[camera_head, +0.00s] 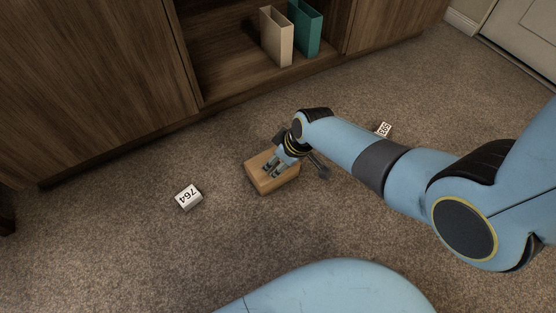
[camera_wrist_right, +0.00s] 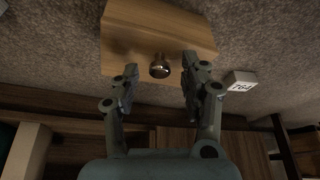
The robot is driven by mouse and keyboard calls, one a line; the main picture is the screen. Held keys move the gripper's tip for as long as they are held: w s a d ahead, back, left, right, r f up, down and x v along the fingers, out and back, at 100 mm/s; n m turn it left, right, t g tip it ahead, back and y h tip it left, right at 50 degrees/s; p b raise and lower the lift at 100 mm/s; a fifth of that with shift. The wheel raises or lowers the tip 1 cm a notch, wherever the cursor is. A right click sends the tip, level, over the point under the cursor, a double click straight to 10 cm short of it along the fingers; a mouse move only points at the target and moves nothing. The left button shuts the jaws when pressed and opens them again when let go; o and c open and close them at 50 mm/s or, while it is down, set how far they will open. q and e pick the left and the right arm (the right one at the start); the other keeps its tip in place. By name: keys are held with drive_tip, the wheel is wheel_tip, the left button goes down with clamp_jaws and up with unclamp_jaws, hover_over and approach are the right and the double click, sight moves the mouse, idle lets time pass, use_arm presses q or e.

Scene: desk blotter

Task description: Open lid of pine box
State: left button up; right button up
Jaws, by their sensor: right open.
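The pine box (camera_head: 279,184) sits on the carpet in the middle of the head view. I see no gap at its lid, so it looks closed. My left gripper is not in view.
Carpet around the box is clear.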

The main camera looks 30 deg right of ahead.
clamp_jaws()
idle(0.3)
idle(0.4)
